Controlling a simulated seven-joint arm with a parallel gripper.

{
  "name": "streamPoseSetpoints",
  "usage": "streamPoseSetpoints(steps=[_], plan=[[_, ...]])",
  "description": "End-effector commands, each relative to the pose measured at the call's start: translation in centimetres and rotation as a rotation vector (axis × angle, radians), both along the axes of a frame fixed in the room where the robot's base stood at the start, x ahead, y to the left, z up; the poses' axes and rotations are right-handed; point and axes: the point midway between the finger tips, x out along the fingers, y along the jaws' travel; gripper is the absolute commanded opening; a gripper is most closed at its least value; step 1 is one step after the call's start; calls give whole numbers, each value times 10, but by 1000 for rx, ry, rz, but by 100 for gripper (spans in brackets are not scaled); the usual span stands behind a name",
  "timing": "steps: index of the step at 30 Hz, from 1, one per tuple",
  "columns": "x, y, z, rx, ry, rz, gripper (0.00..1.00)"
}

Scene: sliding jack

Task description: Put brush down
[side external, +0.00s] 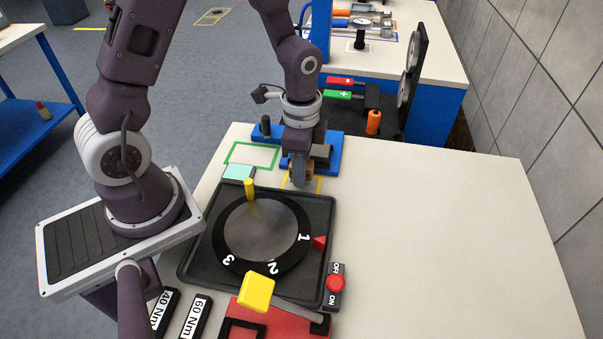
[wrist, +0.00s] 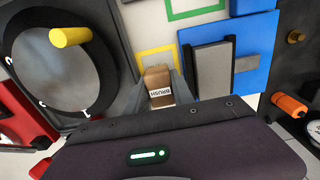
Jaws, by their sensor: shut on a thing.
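The brush (wrist: 158,78) is a tan-brown block labelled BRUSH, seen between my gripper's fingers in the wrist view. My gripper (wrist: 160,92) is shut on it. In the side view, my gripper (side external: 299,172) points down at the yellow outlined square (side external: 318,186) on the white table and covers much of the brush. The yellow square also shows just beyond the brush in the wrist view (wrist: 143,54). The brush is over or at the edge of this square. I cannot tell whether it touches the table.
A black turntable unit (side external: 200,245) with a yellow peg (side external: 250,188) stands in front. A blue fixture (side external: 328,158) is close behind my gripper. A green outline (side external: 234,148) and a pale teal block (side external: 238,172) lie to the left. The table's right side (side external: 450,230) is clear.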

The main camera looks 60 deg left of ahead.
Motion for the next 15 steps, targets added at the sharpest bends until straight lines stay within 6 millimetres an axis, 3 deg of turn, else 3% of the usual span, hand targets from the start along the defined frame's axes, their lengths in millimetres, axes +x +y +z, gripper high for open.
streamPoseSetpoints(steps=[3, 14, 15], plan=[[0, 0, -17, 1, 2, 0, 0], [0, 0, -21, 0, 0, -1, 0], [0, 0, -21, 1, -1, -1, 34]])
